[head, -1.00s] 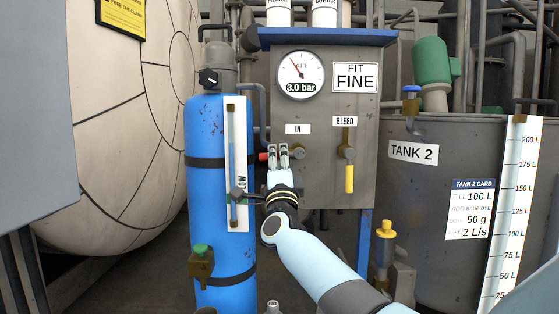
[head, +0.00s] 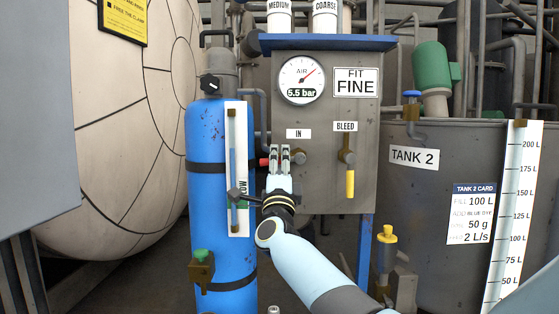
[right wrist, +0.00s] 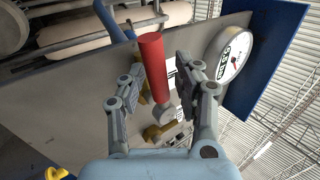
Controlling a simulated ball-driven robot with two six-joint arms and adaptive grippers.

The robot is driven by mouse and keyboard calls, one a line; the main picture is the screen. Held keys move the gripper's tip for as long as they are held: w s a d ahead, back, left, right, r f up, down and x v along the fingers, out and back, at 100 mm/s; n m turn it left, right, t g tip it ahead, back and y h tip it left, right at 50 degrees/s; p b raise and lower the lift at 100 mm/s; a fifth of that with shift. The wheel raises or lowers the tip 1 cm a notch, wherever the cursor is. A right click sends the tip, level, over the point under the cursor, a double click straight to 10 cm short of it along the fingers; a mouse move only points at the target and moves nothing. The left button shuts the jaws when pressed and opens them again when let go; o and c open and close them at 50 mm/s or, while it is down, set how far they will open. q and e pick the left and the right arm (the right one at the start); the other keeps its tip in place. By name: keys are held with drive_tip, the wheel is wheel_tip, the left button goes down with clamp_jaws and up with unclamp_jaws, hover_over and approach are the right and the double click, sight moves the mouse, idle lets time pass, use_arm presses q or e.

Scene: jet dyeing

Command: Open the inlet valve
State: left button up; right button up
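The inlet valve is on the grey panel under the IN label, with a brass body (head: 299,157) and a red handle (head: 264,162) pointing left, about level. In the right wrist view the red handle (right wrist: 152,62) shows between the fingers, with a gap visible on the right side. My right gripper (head: 279,153) is in front of the handle, its fingers apart and on either side of it; it also shows in the right wrist view (right wrist: 160,78). The air gauge (head: 302,79) reads 5.5 bar. My left gripper is not in view.
The bleed valve's yellow handle (head: 350,184) hangs down to the right. A blue cylinder (head: 205,140) with a white scale strip (head: 237,130) stands close left of my right gripper. Tank 2 (head: 415,185) is at the right. A FIT FINE sign (head: 356,82) is on the panel.

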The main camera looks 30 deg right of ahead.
drive_tip(key=shift+o, duration=0.5)
drive_tip(key=shift+r, duration=0.15)
drive_tip(key=v, duration=1.2)
